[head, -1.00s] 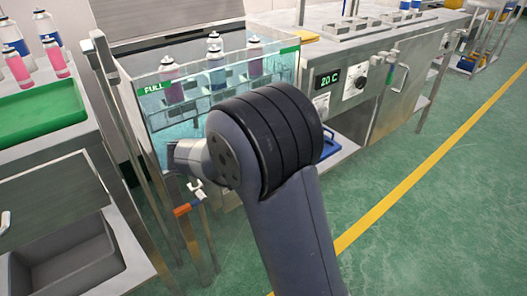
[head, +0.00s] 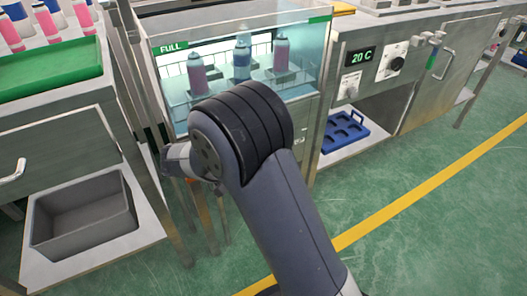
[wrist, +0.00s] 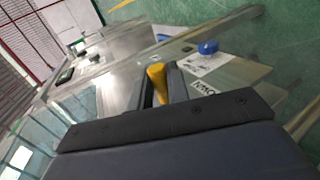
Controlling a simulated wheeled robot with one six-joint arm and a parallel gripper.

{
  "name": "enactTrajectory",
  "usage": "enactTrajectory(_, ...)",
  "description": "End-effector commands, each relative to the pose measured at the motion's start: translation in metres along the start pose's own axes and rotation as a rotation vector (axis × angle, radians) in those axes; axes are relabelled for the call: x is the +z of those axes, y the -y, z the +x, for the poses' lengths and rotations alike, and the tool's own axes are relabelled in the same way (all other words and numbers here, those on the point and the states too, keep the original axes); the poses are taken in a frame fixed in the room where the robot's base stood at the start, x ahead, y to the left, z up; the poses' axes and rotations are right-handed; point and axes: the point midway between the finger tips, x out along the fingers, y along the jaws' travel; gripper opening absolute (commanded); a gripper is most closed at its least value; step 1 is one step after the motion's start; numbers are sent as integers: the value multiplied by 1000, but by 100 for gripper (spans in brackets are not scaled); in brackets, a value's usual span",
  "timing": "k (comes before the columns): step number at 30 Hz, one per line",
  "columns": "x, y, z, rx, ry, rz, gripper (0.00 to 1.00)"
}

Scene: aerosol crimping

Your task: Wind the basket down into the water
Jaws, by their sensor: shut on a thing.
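The wire basket (head: 222,97) hangs inside the glass-fronted water tank (head: 296,112), holding three upright aerosol cans, two pink and one blue (head: 241,62). The cans' tops stand around the height of the tank's front rim. I cannot tell exactly where the water surface lies against them. In the wrist view my gripper (wrist: 160,78) is shut on a yellow crank handle (wrist: 157,88), with a finger on each side. In the head view my arm hides the gripper and most of the crank beside the tank's lower left.
A bench with a green tray (head: 50,72) of cans and a grey bin (head: 84,215) stands close on the left. A cabinet with a 20 C display (head: 361,57) and a blue rack (head: 345,132) stands right. The green floor at right is clear.

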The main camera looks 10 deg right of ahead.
Motion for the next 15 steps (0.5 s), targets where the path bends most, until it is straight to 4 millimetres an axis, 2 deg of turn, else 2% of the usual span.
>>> enactTrajectory(1, 1, 9, 0, -1, 10, -7, 0)
enactTrajectory(4, 0, 19, -1, 0, 10, -6, 0)
enactTrajectory(15, -1, 39, 4, -5, 7, -7, 0)
